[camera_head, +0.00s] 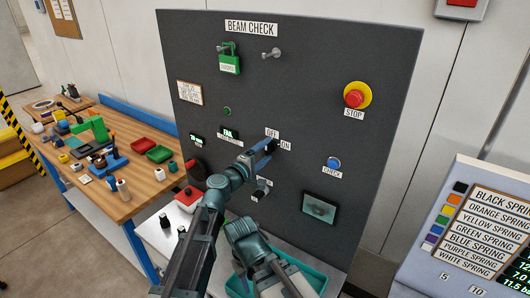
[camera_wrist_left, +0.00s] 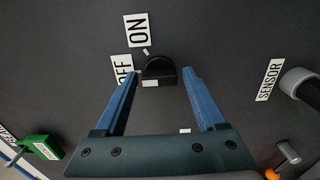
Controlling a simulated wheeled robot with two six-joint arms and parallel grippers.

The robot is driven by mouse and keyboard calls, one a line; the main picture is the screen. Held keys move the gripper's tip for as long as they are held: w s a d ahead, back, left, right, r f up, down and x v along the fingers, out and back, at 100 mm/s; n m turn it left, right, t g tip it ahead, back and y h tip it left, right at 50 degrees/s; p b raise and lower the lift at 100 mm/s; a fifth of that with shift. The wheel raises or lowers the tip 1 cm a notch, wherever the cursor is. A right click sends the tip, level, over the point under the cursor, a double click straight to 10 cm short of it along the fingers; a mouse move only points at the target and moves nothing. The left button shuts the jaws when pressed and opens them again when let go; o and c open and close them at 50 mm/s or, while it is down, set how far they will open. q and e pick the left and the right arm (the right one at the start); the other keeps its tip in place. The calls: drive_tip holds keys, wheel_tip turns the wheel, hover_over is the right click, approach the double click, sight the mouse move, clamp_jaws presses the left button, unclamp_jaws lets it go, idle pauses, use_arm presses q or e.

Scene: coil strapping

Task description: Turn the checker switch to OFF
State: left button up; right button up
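The checker switch is a black knob (camera_wrist_left: 158,70) on the dark panel, beside the OFF label (camera_wrist_left: 122,70) and the ON label (camera_wrist_left: 137,30) in the left wrist view. My left gripper (camera_wrist_left: 160,76) is open, with its two blue fingers on either side of the knob. I cannot tell if they touch it, nor clearly which label the knob points to. In the head view my left gripper (camera_head: 267,148) is at the panel just below the OFF label (camera_head: 271,133) and left of the ON label (camera_head: 285,146), covering most of the knob. My right gripper cannot be made out.
The BEAM CHECK panel (camera_head: 320,100) carries a green padlock (camera_head: 229,64), a red stop button (camera_head: 354,98), a blue button (camera_head: 333,163) and a lit display (camera_head: 229,134). A wooden workbench (camera_head: 140,200) stands left; a spring-label console (camera_head: 470,185) stands right.

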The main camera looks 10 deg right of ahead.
use_arm(q)
drive_tip(key=shift+o, duration=0.4)
drive_tip(key=v, duration=1.3)
drive_tip(key=shift+s+a, duration=0.25)
drive_tip(key=shift+a, duration=0.05)
